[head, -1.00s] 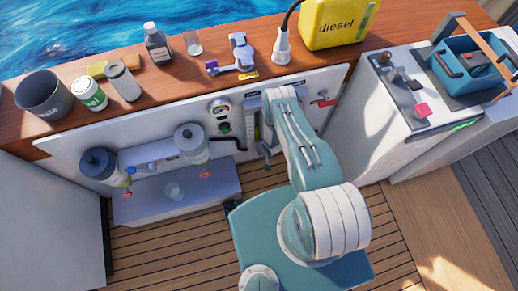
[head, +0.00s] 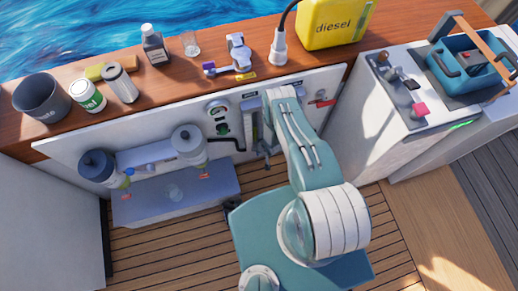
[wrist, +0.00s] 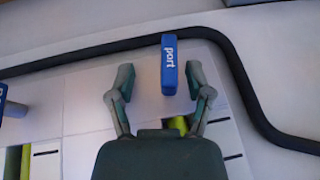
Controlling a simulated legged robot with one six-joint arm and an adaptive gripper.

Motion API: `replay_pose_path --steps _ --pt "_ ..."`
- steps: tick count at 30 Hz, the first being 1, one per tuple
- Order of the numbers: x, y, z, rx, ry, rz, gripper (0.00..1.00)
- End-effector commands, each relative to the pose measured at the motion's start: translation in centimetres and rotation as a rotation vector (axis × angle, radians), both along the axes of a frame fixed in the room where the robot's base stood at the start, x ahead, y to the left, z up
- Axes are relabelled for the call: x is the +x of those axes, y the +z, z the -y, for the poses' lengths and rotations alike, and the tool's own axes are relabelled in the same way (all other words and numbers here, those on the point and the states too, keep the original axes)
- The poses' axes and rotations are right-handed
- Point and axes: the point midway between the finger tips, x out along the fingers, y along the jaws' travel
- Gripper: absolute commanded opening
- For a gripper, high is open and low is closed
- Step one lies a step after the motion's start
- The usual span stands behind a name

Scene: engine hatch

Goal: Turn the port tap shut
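The port tap (wrist: 168,66) has a flat blue handle with the white word "port", standing upright in the wrist view. My gripper (wrist: 160,80) is open, with one finger to each side of the handle's lower part. Gaps show on both sides, the right finger being closer; I cannot tell how far the handle reaches in depth between them. A second blue handle (wrist: 8,101), partly cut off, is at the left edge. In the head view my arm covers the port tap, and my gripper is not clearly seen there.
A black hose (wrist: 250,95) runs above the tap and bends down on its right. Two filter housings (head: 98,166) (head: 188,142) stand left of my arm. A wooden ledge (head: 215,75) above carries bottles, cans and a yellow diesel canister (head: 335,25).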

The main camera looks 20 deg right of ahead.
Motion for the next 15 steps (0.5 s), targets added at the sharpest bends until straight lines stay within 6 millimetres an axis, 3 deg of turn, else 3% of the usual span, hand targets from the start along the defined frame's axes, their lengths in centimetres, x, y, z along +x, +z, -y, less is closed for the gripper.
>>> replay_pose_path --steps 8,15 --pt "-0.2 0.2 -0.2 -0.001 0.004 -0.001 0.67" --pt "-1.0 2.5 0.3 0.0 0.003 -0.002 0.67"
